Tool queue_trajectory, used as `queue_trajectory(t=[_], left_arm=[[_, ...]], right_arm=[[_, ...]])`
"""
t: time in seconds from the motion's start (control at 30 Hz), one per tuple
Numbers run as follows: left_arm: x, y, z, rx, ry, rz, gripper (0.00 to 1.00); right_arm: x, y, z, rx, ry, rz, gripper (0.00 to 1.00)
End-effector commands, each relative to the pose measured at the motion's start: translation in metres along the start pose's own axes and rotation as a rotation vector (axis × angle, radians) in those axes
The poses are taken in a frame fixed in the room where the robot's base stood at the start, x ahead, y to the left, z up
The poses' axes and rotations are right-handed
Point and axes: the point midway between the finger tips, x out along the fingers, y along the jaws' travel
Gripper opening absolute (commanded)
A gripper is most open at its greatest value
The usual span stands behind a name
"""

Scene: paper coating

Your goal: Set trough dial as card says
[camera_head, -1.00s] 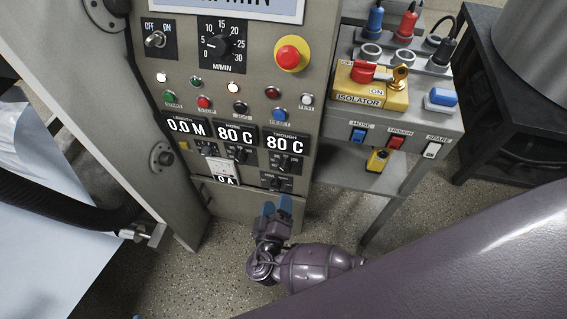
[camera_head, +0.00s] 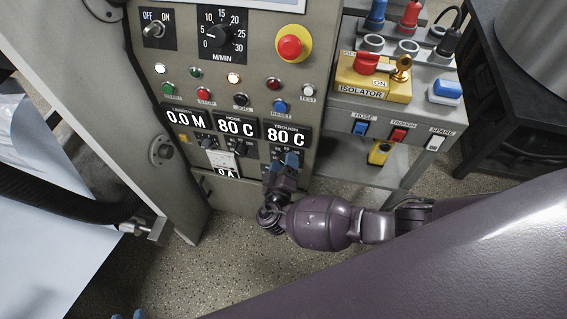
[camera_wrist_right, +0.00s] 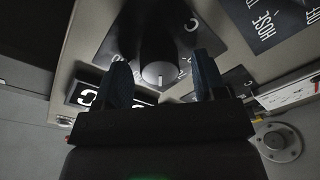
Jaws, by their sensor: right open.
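The trough display (camera_head: 287,136) reads 80 C on the grey panel, and the dial below it is largely hidden by my right gripper (camera_head: 286,163). In the right wrist view a dark round knob (camera_wrist_right: 159,65) with a pale mark stands between the open fingers of my right gripper (camera_wrist_right: 161,78); I see no clear grip on it, and its own label is not readable. A small white card (camera_head: 222,160) hangs left of the gripper, its writing too small to read. Blue tips of my left gripper (camera_head: 130,314) just show at the bottom edge.
The hose display (camera_head: 236,126) also reads 80 C, with its dial (camera_head: 240,148) close left of my fingers. Buttons and lamps sit above. The isolator box (camera_head: 374,84) and its switch shelf stand at right. A black hose (camera_head: 60,205) lies at left.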

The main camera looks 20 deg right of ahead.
Motion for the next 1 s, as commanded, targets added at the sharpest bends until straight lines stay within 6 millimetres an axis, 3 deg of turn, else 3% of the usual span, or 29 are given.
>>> queue_trajectory(t=[0.23,0.53,1.0], left_arm=[[0.0,-0.0001,-0.0004,0.0,0.001,0.0,0.38],[0.0,-0.0003,-0.0003,0.0,0.0,0.0,0.38],[-0.0015,-0.0011,-0.0049,0.0,0.007,-0.002,0.38]], right_arm=[[0.0003,0.0001,-0.0002,0.0,0.0,0.0,0.63],[0.0001,0.0,-0.0003,0.0,0.0,0.0,0.17],[-0.0002,0.0003,-0.0014,-0.122,-0.005,-0.007,0.15]])
